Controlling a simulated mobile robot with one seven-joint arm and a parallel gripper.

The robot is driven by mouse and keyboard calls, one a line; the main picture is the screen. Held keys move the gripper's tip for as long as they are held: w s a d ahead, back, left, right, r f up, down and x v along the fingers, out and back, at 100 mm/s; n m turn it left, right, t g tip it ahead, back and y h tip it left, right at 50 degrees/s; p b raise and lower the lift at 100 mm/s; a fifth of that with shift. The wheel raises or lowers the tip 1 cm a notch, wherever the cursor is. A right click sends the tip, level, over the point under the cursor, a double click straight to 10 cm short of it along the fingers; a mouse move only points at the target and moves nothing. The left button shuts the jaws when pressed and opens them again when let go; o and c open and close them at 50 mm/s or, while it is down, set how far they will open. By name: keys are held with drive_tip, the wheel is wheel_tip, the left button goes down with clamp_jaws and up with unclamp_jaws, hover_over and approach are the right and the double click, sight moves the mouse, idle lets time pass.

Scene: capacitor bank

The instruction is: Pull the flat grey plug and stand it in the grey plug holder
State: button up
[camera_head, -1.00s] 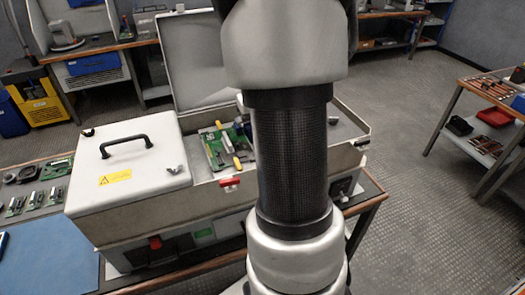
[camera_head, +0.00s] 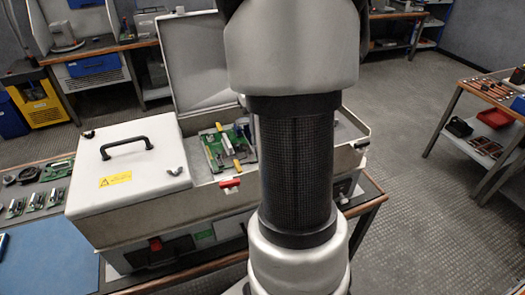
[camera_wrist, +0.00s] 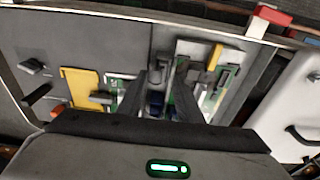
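My gripper (camera_wrist: 160,104) is in the wrist view, pointing down into the open box. Its two dark fingers stand apart, with a dark blue part showing between them and no visible contact. A small dark grey block (camera_wrist: 33,66) sits on the grey surface at the left. Another grey piece (camera_wrist: 101,97) lies beside a yellow part (camera_wrist: 80,88). I cannot tell which of these, if any, is the flat grey plug or the grey plug holder. In the head view my arm hides the gripper and the right part of the box.
The open box (camera_head: 205,200) holds a green board (camera_head: 211,152) with yellow parts. Its closed white lid (camera_head: 120,165) with a black handle is at the left. A red latch (camera_head: 229,184) is on the front rim; it also shows in the wrist view (camera_wrist: 268,15). A raised lid stands behind.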

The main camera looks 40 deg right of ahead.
wheel_tip(320, 180, up, 15)
drive_tip(key=s+a+p, duration=0.1)
drive_tip(key=shift+s+f+p, duration=0.15)
drive_tip(key=shift+s+p, duration=0.15)
drive_tip(key=shift+s, duration=0.1)
